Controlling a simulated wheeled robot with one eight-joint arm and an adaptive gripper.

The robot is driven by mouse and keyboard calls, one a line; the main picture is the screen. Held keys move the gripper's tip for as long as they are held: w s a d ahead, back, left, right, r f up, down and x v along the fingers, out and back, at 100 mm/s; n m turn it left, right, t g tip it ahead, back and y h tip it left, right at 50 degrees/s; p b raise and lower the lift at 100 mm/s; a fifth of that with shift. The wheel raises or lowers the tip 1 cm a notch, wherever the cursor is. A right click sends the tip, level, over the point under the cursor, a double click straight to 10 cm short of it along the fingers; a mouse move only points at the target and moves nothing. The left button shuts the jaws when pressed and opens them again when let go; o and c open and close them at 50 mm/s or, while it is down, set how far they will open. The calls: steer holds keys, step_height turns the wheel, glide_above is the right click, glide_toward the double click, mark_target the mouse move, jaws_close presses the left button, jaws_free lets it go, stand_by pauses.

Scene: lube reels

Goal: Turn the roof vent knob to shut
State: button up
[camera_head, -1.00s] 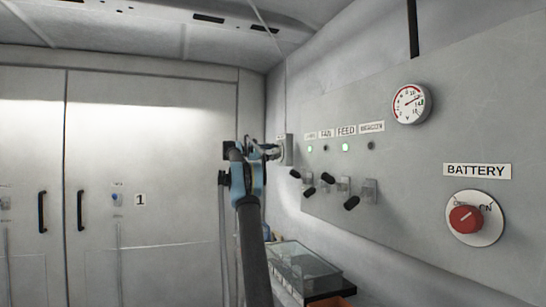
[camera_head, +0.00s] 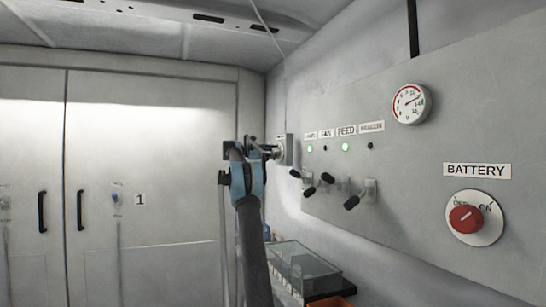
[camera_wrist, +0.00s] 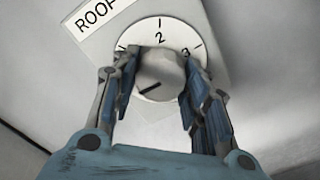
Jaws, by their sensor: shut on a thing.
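The roof vent knob (camera_wrist: 158,72) is a grey round knob on a white dial (camera_wrist: 205,42) in the wrist view. The dial shows the numbers 2 and 3. A dark line on the knob's face points to the lower left. A label above begins with ROOF. My gripper (camera_wrist: 161,56) has its two fingers on either side of the knob and is shut on it. In the head view the vent box (camera_head: 288,150) is on the wall beyond my gripper (camera_head: 273,151), which hides most of the knob.
To the right is a wall panel with several black levers (camera_head: 352,202), a gauge (camera_head: 411,104) and a red battery knob (camera_head: 465,219). A clear case (camera_head: 305,262) stands low below my arm. Pale cabinet doors (camera_head: 150,180) fill the left.

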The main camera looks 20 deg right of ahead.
steer(key=shift+w+a+f, duration=0.1)
steer(key=o, duration=1)
steer(key=shift+w, duration=0.1)
steer(key=shift+o, duration=0.2)
steer(key=a, duration=1.2)
steer(key=shift+s, duration=0.25)
steer(key=shift+f, duration=0.1)
